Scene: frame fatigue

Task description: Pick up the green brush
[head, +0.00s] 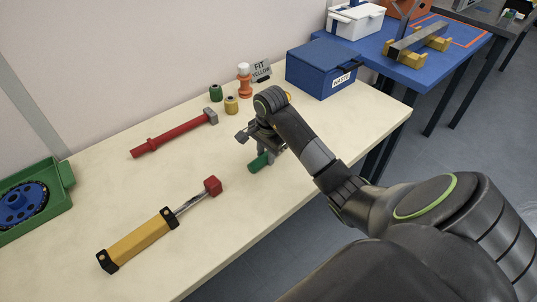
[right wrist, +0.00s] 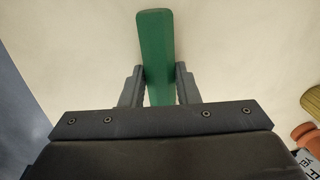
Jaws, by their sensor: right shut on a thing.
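The green brush (head: 259,163) is at my right gripper (head: 265,151), over the right part of the cream table. In the head view only its green end shows; the gripper and arm hide the rest. In the right wrist view the green brush (right wrist: 156,50) is a long green bar standing between the two dark fingers of my right gripper (right wrist: 158,85), which are shut on it. I cannot tell if the brush touches the table. My left gripper is not in view.
Nearby are a red tool (head: 175,134), a yellow cylinder tool (head: 138,240), green and yellow spools (head: 231,105), an orange-and-white piece (head: 244,82) and a sign (head: 261,70). A blue waste box (head: 318,72) stands at the back right, a green tray (head: 62,180) at left.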

